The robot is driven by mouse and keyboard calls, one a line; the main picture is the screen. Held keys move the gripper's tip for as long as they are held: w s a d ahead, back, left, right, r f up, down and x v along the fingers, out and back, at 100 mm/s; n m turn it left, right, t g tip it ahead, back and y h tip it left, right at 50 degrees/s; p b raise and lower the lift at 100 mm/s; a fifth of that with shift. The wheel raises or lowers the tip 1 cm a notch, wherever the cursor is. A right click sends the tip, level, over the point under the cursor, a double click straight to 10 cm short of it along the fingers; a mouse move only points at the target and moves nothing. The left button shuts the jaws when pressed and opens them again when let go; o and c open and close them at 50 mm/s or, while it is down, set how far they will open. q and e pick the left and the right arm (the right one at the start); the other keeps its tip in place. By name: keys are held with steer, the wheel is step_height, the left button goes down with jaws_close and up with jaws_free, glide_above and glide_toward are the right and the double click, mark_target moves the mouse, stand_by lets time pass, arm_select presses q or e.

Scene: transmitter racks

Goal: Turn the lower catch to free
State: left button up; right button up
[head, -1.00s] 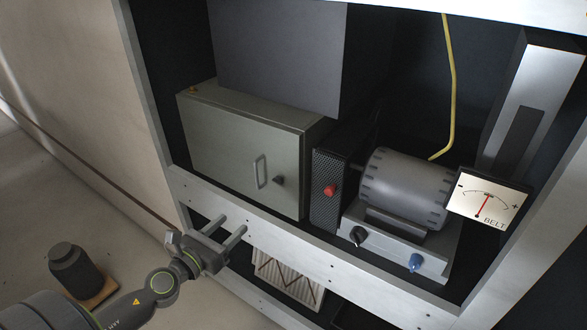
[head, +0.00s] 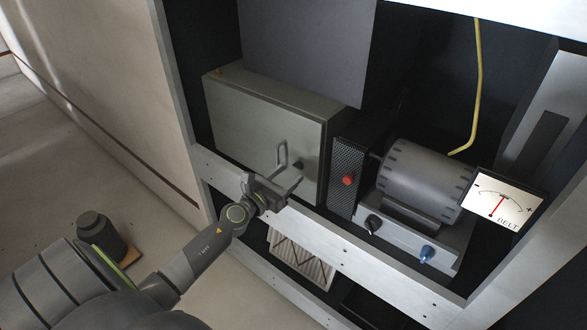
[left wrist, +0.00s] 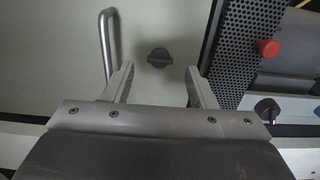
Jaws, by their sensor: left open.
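A grey-green metal cabinet (head: 250,125) stands on the rack shelf with its door closed. On its door is a small dark turn catch (head: 298,165), just right of a bar handle (head: 282,154). In the left wrist view the catch (left wrist: 160,57) is a round knob with a raised grip lying roughly level. It is the only catch I make out on the door. My left gripper (head: 287,174) is open and empty in front of the door. In the left wrist view its fingers (left wrist: 159,72) stand either side of the catch's line, apart from it. My right gripper is not in view.
A perforated panel with a red button (head: 348,180) stands right of the cabinet. Beyond it are a grey motor (head: 420,180), a black knob (head: 372,223), a blue knob (head: 427,253) and a BELT gauge (head: 500,200). A pale rack rail (head: 340,245) runs below.

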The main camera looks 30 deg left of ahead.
arm_select(q)
steer(key=w, duration=0.3)
steer(key=shift+w+d, duration=0.15)
steer(key=shift+w, duration=0.1)
steer(key=shift+c, duration=0.3)
steer(key=c, duration=0.9)
